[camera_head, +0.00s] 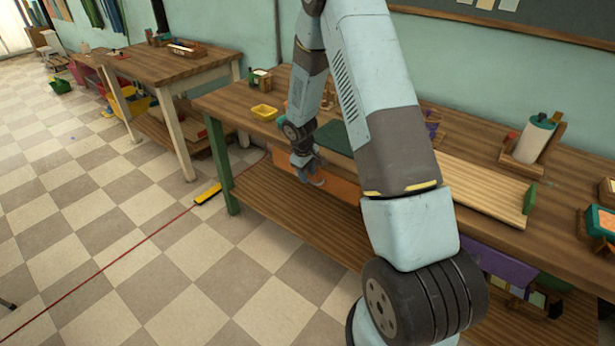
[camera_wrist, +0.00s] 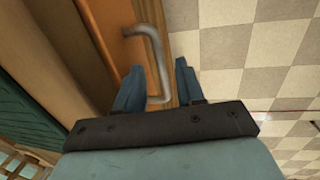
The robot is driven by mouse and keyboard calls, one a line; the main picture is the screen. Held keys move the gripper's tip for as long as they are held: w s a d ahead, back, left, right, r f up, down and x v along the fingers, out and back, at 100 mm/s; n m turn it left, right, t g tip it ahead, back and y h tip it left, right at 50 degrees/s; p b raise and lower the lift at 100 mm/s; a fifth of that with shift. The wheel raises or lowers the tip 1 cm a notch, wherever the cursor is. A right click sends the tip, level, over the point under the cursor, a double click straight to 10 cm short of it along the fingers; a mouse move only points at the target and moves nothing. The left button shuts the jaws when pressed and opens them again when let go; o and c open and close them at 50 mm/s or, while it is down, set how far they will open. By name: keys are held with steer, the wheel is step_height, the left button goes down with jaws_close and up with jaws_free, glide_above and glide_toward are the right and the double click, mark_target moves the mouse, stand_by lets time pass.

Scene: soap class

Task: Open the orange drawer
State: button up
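The orange drawer (camera_head: 342,190) shows as an orange strip below the front edge of the wooden workbench (camera_head: 470,213), partly hidden by my arm. In the wrist view, the drawer's orange front (camera_wrist: 114,20) carries a grey metal bar handle (camera_wrist: 157,48). My gripper (camera_head: 312,178) is at the drawer front. In the wrist view, my gripper (camera_wrist: 157,80) has its two blue fingers apart, with the lower part of the handle between them. I cannot tell whether either finger touches the handle.
A purple drawer (camera_head: 502,266) is farther right under the bench. A yellow tray (camera_head: 264,112) and a paper roll (camera_head: 533,138) stand on top. A lower shelf (camera_head: 290,222) runs beneath. A yellow brush (camera_head: 208,193) lies on the tiled floor, which is mostly clear in front.

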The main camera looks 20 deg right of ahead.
steer(key=shift+w+d+f, duration=0.1)
steer(key=shift+f, duration=0.8)
steer(key=shift+c, duration=0.4)
jaws_close()
